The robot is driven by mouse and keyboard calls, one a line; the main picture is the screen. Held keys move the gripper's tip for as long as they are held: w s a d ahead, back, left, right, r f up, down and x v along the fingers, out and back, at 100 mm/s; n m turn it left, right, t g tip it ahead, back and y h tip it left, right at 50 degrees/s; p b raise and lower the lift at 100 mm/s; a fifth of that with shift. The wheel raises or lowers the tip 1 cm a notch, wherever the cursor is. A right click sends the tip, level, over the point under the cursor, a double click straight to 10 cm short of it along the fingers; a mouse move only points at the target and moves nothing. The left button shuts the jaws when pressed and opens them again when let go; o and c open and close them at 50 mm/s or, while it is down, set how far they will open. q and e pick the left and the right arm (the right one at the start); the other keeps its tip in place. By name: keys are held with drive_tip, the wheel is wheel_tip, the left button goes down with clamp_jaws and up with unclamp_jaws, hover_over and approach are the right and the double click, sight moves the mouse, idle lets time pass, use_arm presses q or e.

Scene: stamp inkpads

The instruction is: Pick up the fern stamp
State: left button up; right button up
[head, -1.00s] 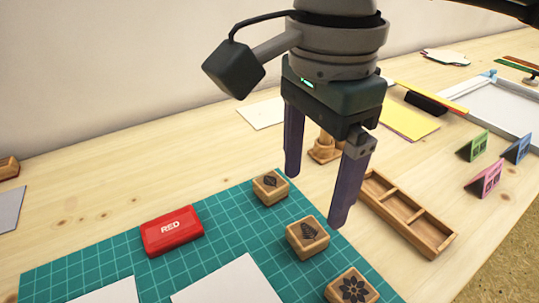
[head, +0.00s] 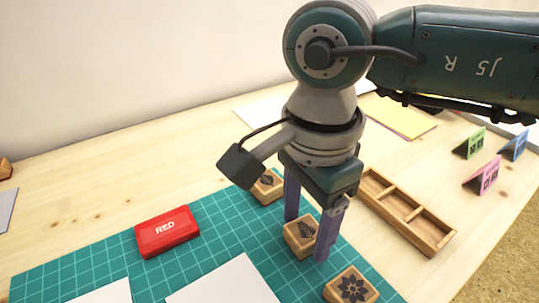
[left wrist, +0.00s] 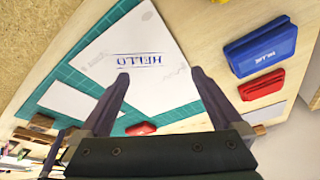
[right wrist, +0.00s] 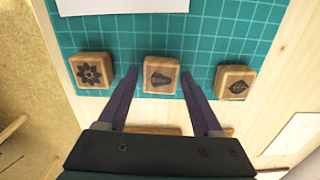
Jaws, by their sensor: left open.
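The fern stamp (head: 298,238) is a small wooden block with a dark fern mark on top. It sits on the green cutting mat (head: 95,248), in the middle of a row of three stamps. My right gripper (head: 308,236) is low over it, pointing down and open, with one finger on either side. In the right wrist view the fern stamp (right wrist: 161,76) lies centred between the open fingertips (right wrist: 160,75), with a narrow gap at each side. My left gripper (left wrist: 160,77) shows only in its own wrist view, open and empty above white paper marked HELLO.
A flower stamp (head: 350,287) and a leaf stamp (head: 267,188) stand on either side of the fern stamp. A wooden divided tray (head: 408,212) lies to the right. A red inkpad (head: 167,232) is on the mat; a blue inkpad (left wrist: 262,46) shows in the left wrist view.

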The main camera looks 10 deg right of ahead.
sight(306, 230)
clamp_jaws()
idle(0.3)
drive_tip(key=shift+r, duration=0.1)
use_arm(q)
wheel_tip(306, 230, up, 2)
drive_tip(key=shift+r+p, duration=0.2)
drive_tip(key=shift+p, duration=1)
use_arm(e)
wheel_tip(306, 230, up, 20)
drive_tip(key=shift+c, duration=1.6)
unclamp_jaws()
drive_tip(key=c, duration=0.5)
